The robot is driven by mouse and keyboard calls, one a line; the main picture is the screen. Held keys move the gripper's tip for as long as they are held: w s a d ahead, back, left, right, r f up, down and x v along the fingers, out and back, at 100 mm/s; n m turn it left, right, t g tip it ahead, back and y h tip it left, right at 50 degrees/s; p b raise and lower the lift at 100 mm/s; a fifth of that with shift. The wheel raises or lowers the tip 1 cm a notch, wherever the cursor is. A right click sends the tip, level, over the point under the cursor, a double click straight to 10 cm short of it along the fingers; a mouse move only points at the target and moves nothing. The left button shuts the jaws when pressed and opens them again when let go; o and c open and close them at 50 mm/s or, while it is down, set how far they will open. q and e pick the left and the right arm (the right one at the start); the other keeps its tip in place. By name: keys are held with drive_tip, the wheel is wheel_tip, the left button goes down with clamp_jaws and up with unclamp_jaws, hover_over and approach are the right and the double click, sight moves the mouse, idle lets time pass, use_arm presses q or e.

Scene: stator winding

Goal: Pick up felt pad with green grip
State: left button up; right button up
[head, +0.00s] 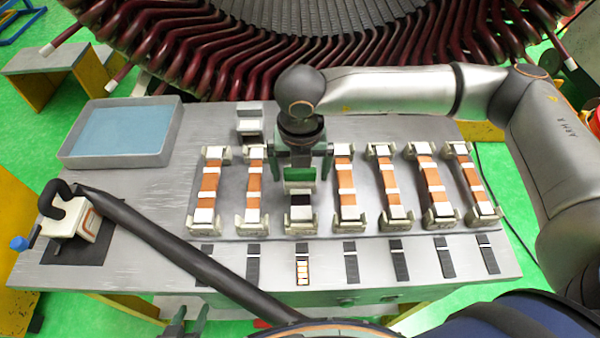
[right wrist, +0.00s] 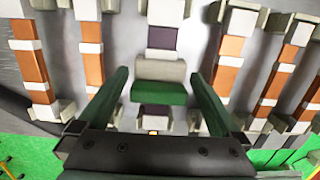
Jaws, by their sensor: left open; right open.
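The felt pad with green grip (head: 300,173) sits over the third coil row from the left in the head view. In the right wrist view its green grip (right wrist: 158,94) lies in the middle, with a pale grey part behind it. My right gripper (head: 301,162) is above it, pointing down. Its two green fingers (right wrist: 158,80) stand open on either side of the grip, with gaps visible on both sides. My left gripper (head: 190,318) is open and empty at the bottom edge of the head view, away from the pad; its arm is mostly out of view.
Several copper coil strips in pale holders (head: 345,190) stand close on both sides. A grey tray with a blue inside (head: 170,135) is at the back left. A white block (head: 83,222) stands at the left, a dark bar (head: 170,235) crossing nearby. The large stator is behind the table.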

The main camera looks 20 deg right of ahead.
drive_tip(key=shift+c, duration=0.4)
drive_tip(key=c, duration=1.4)
drive_tip(key=shift+o, duration=0.2)
drive_tip(key=shift+r, duration=0.15)
